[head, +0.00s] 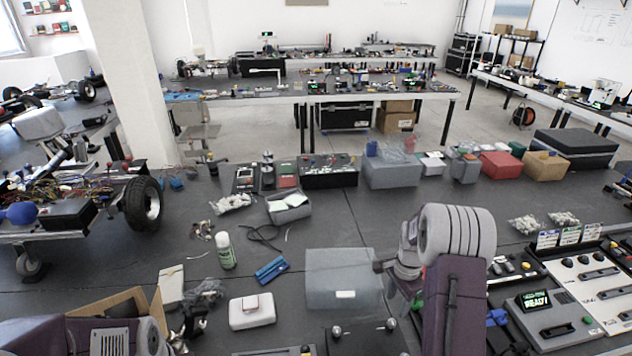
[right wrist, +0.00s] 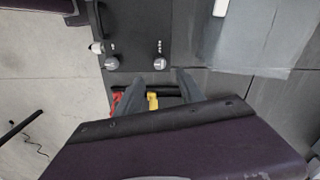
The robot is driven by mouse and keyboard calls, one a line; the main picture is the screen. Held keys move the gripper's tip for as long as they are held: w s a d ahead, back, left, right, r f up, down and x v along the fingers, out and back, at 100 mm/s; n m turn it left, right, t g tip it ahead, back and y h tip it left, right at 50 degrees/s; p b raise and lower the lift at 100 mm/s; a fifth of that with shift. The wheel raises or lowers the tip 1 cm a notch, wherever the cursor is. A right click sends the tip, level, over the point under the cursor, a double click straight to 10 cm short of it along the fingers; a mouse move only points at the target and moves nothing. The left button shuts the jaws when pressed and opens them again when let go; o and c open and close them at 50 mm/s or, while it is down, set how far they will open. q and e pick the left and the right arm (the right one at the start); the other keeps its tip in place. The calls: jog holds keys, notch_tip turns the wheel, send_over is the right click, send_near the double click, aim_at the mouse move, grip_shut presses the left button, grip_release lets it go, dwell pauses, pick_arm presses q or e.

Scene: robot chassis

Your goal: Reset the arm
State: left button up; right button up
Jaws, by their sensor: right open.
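My right arm (head: 455,275), with purple links and a thick grey joint, stands up from the bottom edge right of centre in the head view. In the right wrist view my right gripper (right wrist: 160,88) has its two grey fingers spread apart. Nothing is held between them. A yellow piece (right wrist: 152,101) and a red piece (right wrist: 116,101) show below and behind the fingers. My left arm (head: 50,337) shows only in part at the lower left corner of the head view. I cannot make out its fingers.
A grey box (head: 343,280) stands left of my right arm. A dark panel with two round knobs (right wrist: 136,62) lies ahead of my right fingers. A white box (head: 252,312), a white bottle (head: 225,252) and a control panel (head: 550,312) are on the dark tabletop.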

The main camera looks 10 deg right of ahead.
jog(key=w+a+r+n+t, duration=0.1)
jog(key=w+a+r+n, duration=0.15)
jog(key=a+r, duration=0.55)
jog(key=s+a+f+n, duration=0.1)
jog(key=s+a+n, duration=0.3)
jog(key=s+n, duration=0.3)
jog(key=s+a+n, duration=0.5)
jog(key=s+n, duration=0.2)
jog(key=s, duration=0.2)
jog(key=shift+a+f+b, duration=0.25)
jog(key=shift+f+b, duration=0.1)
jog(key=shift+f, duration=0.05)
jog(key=shift+w, duration=0.1)
